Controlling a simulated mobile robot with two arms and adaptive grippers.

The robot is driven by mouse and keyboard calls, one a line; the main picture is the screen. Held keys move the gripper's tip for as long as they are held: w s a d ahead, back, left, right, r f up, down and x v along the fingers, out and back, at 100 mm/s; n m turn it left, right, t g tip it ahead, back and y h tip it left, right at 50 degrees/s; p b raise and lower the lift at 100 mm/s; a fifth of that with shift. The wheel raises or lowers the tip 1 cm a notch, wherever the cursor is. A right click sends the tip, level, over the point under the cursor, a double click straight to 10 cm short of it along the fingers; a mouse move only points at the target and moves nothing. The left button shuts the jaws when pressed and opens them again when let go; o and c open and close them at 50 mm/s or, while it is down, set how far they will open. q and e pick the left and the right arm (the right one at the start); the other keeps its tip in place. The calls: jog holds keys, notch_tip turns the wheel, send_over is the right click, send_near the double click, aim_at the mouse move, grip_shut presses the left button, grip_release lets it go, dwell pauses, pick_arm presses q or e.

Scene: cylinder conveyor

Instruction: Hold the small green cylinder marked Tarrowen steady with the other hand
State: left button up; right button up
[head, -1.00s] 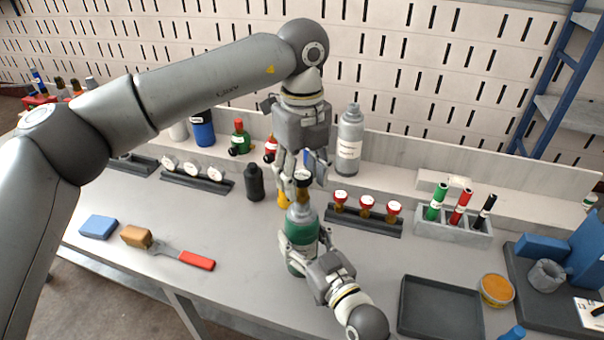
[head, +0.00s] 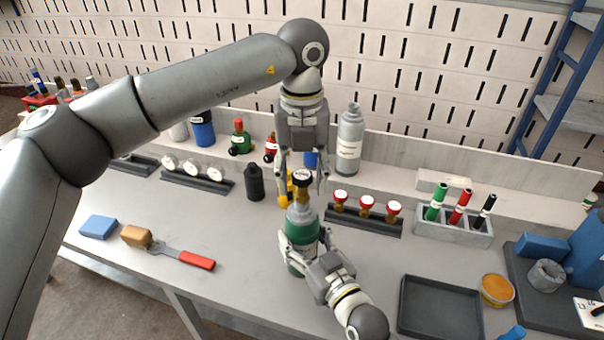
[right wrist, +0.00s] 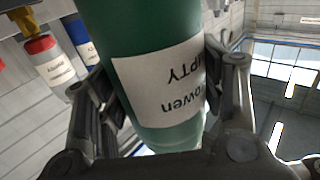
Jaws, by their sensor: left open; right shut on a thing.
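In the right wrist view the cylinder (right wrist: 150,35) bears a white label on which "owen" and "PTY" can be read upside down. My right gripper (head: 308,255) is shut on the cylinder's body, with one finger on each side. My left gripper (head: 302,188) points down from above, open, with its fingers on either side of the valve. Whether they touch the valve I cannot tell.
A rack of red-capped gauges (head: 363,217) is right of the cylinder, and a black bottle (head: 254,184) is left. A tall grey cylinder (head: 349,140) stands behind. A dark tray (head: 440,308) lies at front right. A red-handled brush (head: 170,247) lies left, with clear bench between.

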pick_arm(q)
jog(key=m, duration=0.5)
dwell(0.3)
jog(key=shift+m, duration=0.6)
jog(key=m, duration=0.5)
jog(key=m, duration=0.6)
jog(key=m, duration=0.6)
dwell(0.5)
